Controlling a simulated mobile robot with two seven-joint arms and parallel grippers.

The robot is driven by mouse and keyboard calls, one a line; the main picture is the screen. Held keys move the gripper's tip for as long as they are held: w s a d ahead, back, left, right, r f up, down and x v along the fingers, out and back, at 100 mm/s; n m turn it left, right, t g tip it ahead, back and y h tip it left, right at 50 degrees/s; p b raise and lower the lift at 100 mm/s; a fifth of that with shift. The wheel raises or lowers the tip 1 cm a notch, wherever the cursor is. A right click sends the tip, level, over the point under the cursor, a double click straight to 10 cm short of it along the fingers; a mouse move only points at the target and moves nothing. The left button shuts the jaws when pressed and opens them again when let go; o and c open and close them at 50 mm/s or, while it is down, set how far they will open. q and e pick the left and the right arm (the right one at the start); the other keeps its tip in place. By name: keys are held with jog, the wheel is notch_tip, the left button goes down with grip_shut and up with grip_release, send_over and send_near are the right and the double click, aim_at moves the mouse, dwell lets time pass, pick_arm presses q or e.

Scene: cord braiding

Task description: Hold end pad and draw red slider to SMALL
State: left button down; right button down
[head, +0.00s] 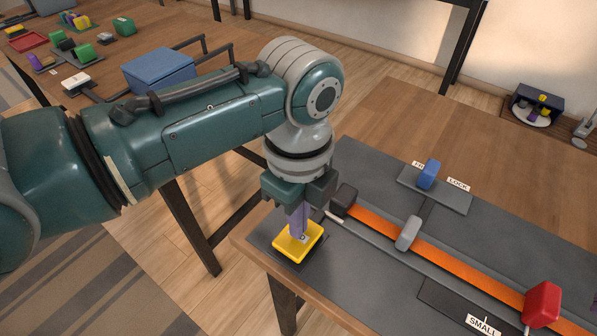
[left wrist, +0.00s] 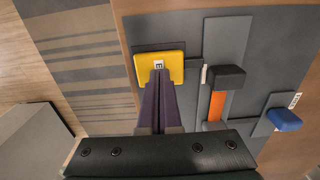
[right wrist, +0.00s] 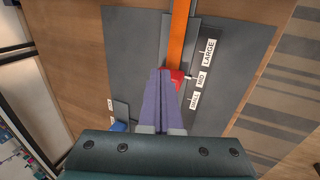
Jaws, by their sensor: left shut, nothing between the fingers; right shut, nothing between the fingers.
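The yellow end pad (head: 293,248) lies at the near left end of the board. My left gripper (head: 298,235) points down at it with shut fingers, tips on or just above the pad; I cannot tell if they press. The left wrist view shows the pad (left wrist: 145,65) and the shut fingers (left wrist: 160,74). The red slider (head: 542,303) is on the orange strip (head: 450,265), right of the SMALL label (head: 484,325). In the right wrist view its pointer is near MID (right wrist: 201,80). My right gripper (right wrist: 160,72) is shut in front of the red slider (right wrist: 175,77); contact is unclear.
A grey block (head: 408,234) and a dark block (head: 344,198) sit along the strip. A blue knob (head: 428,174) stands on a plate with a LOCK label behind it. A blue box (head: 158,70) and small coloured parts are on the table at the back left.

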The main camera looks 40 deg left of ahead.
pick_arm(q)
jog(key=shift+f, duration=0.85)
pick_arm(e)
jog(key=shift+f, duration=2.75)
jog(key=shift+a, duration=2.5)
pick_arm(q)
jog(key=shift+d, duration=0.1)
pick_arm(e)
jog(key=shift+a, duration=0.75)
jog(key=shift+d, duration=0.15)
